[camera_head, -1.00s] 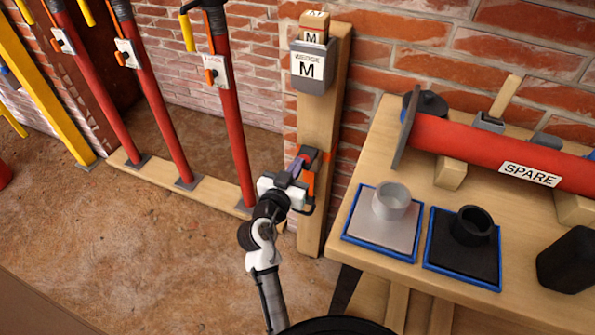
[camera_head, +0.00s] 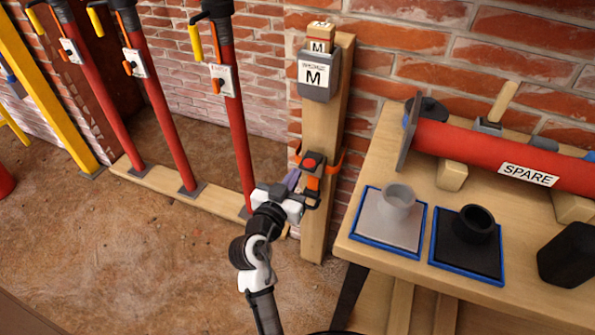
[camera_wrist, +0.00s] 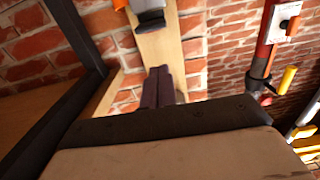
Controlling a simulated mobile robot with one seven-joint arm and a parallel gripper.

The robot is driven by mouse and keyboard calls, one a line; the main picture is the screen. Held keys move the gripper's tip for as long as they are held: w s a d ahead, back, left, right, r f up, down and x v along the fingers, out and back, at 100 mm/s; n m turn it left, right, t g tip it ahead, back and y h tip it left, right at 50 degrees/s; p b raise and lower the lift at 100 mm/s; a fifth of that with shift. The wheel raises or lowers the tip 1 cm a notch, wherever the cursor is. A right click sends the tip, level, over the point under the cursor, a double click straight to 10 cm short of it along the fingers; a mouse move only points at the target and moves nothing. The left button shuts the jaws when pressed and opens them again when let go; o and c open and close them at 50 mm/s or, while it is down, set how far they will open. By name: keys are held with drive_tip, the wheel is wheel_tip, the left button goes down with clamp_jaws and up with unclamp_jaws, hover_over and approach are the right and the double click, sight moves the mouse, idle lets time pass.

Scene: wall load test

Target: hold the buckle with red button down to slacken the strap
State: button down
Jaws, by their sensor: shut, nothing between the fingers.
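The buckle (camera_head: 312,160) is dark with a round red button on its face. It sits on the wooden post (camera_head: 322,120), with an orange strap (camera_head: 334,163) around the post. My gripper (camera_head: 292,178) is just left of and below the buckle, apart from the button as far as I can tell. In the wrist view its two dark fingers (camera_wrist: 160,86) are together and empty, in front of the post. A dark grey part with a bit of orange at the top edge of that view may be the buckle; its button does not show there.
A grey box marked M (camera_head: 319,77) is higher on the post. Red props (camera_head: 228,110) stand on a wooden sill at left. At right, a workbench (camera_head: 375,255) carries a red spare prop (camera_head: 470,145) and two blue-edged trays (camera_head: 372,232). Floor at left is open.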

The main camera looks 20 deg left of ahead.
drive_tip(key=s+b, duration=0.1)
drive_tip(key=s, duration=0.4)
drive_tip(key=shift+s+r, duration=0.1)
drive_tip(key=shift+s, duration=0.05)
